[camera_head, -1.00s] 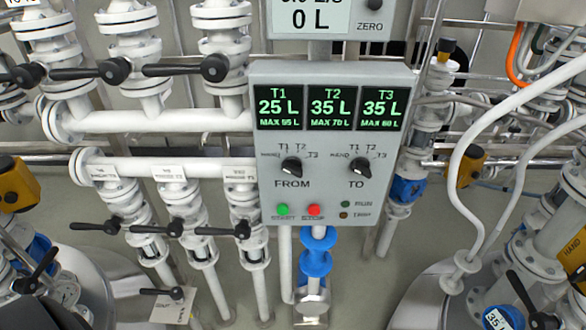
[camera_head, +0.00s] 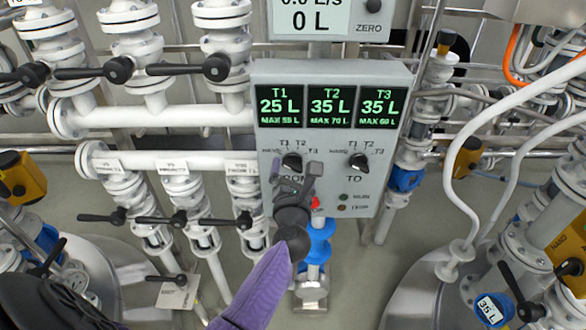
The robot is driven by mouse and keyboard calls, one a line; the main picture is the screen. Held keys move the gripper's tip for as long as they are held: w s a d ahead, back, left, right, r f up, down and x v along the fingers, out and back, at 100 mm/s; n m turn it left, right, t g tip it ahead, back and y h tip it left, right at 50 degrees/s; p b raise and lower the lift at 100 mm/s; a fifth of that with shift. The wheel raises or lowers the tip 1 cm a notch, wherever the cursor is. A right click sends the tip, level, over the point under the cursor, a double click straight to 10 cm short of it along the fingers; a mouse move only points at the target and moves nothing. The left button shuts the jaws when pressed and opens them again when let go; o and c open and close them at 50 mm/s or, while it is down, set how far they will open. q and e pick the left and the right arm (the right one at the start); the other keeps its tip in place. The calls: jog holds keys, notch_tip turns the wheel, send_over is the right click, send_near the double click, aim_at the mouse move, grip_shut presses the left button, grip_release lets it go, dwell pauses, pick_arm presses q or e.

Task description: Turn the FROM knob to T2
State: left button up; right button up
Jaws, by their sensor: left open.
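The FROM knob (camera_head: 292,161) is a black dial at the left of the grey control panel (camera_head: 388,72). Its pointer direction is too small to tell for sure. Labels around it include T1, T2 and T3. The TO knob (camera_head: 358,162) is a similar black dial to its right. My left gripper (camera_head: 295,172) is open in front of the panel, just below the FROM knob, its fingers spread to either side. Contact with the knob cannot be told. It hides most of the FROM label and the green button. My right gripper is not in view.
Screens on the panel read T1 25 L (camera_head: 279,106), T2 35 L (camera_head: 331,106) and T3 35 L (camera_head: 381,106). The red button (camera_head: 315,203) is partly hidden by my gripper. White pipes with black-handled valves (camera_head: 216,67) stand close on the left; white hoses (camera_head: 462,150) hang on the right.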

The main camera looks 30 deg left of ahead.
pick_arm(q)
jog(key=shift+x, duration=0.9)
jog(key=shift+d, duration=0.1)
jog(key=c, duration=1.2)
jog(key=shift+o, duration=0.2)
